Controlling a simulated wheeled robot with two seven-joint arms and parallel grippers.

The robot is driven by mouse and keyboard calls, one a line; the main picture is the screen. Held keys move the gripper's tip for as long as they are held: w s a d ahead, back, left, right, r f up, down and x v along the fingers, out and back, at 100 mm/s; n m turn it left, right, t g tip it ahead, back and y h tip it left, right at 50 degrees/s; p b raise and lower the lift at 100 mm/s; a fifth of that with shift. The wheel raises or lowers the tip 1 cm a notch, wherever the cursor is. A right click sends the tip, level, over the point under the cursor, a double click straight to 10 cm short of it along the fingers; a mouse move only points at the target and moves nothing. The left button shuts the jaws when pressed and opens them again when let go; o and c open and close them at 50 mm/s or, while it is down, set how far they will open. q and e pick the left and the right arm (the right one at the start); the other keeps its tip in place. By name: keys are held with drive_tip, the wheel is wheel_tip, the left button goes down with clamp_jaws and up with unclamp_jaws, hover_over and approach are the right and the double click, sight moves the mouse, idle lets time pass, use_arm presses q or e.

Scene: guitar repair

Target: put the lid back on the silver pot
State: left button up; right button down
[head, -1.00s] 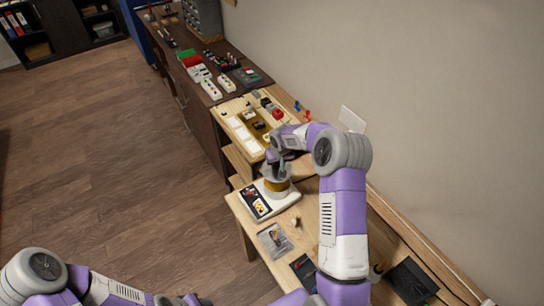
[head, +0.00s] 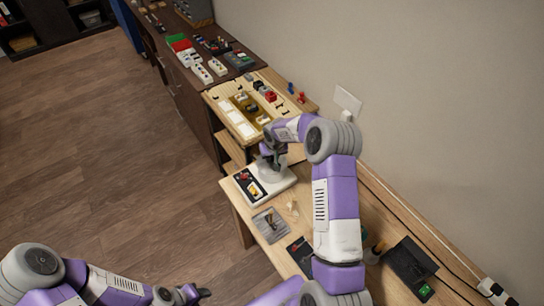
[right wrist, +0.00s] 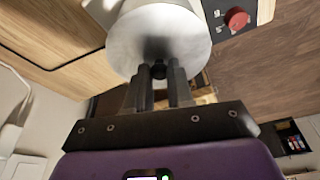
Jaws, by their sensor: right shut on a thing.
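In the right wrist view, the silver lid (right wrist: 160,32) is a round grey disc with a small dark knob (right wrist: 158,68). My right gripper (right wrist: 158,80) is shut on this knob; it also shows in the head view (head: 268,154). In the head view, a grey rounded shape (head: 271,170), the lid or pot, sits below the gripper over a white base (head: 284,184). The pot is mostly hidden behind the lid, and I cannot tell whether the lid touches its rim. My left gripper (head: 193,293) is low in the head view, away from the bench, its opening unclear.
The base's dark control panel (head: 248,184) has a red knob (right wrist: 236,18). A small bag (head: 270,224) and dark pads lie nearer on the wooden bench. A wooden organiser tray (head: 240,123) stands just behind. The wall runs along the right.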

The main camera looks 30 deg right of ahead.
drive_tip(key=shift+b, duration=0.45)
idle(1.5)
drive_tip(key=shift+f+b, duration=0.15)
drive_tip(key=shift+b, duration=0.4)
idle(0.8)
drive_tip(key=shift+c, duration=2.2)
unclamp_jaws()
drive_tip(key=shift+r+p, duration=1.85)
drive_tip(key=shift+r, duration=1.7)
drive_tip(key=shift+c, duration=0.4)
